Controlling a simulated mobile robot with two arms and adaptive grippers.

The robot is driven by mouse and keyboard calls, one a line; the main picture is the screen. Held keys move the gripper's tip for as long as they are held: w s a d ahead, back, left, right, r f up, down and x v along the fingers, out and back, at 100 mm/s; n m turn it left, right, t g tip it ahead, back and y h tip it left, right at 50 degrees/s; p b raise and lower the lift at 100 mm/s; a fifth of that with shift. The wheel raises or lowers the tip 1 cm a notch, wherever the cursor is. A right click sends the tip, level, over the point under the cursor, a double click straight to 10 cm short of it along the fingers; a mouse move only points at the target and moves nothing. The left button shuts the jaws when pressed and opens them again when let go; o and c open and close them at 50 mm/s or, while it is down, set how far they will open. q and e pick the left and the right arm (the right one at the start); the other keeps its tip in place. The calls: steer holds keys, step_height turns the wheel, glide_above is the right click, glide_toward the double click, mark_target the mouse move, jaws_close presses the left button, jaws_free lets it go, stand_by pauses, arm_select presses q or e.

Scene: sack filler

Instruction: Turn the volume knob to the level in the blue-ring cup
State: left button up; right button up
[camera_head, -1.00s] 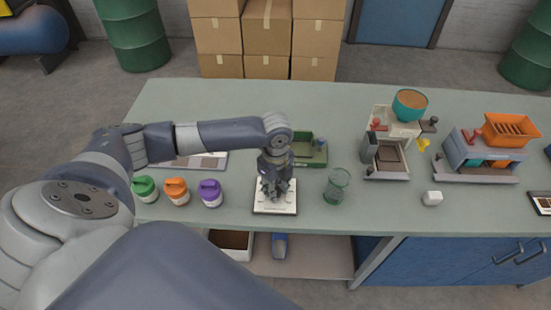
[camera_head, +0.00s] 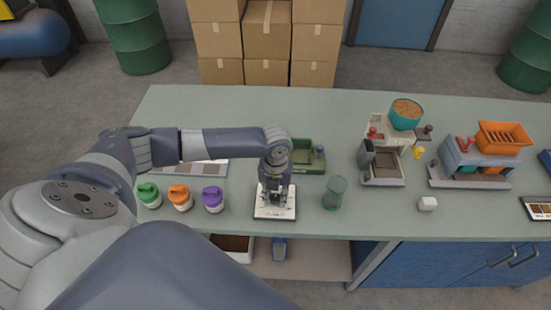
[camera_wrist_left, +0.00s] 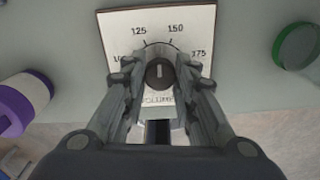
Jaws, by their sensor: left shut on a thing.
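The volume knob (camera_wrist_left: 160,74) is a dark round knob on a white dial plate (camera_wrist_left: 120,22), with 125, 150 and 175 readable. The knob's pale mark points about straight up in the left wrist view, between 125 and 150. My left gripper (camera_wrist_left: 160,85) has its fingers shut on the knob from both sides. In the head view the left gripper (camera_head: 275,200) points down over the dial plate (camera_head: 268,215) and hides the knob. A clear greenish cup (camera_head: 335,193) stands right of the plate; I cannot make out a blue ring. My right gripper is not in view.
Orange (camera_head: 180,198), green (camera_head: 148,195) and purple (camera_head: 213,199) lidded jars stand left of the plate. A green device (camera_head: 308,157) is behind it. The front counter edge is close.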

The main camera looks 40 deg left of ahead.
mark_target(276, 197)
arm_select(q)
steer(key=shift+m, duration=2.3)
steer(key=o, duration=1.1)
steer(key=shift+r, duration=0.1)
step_height(276, 197, up, 12)
steer(key=shift+f, duration=0.1)
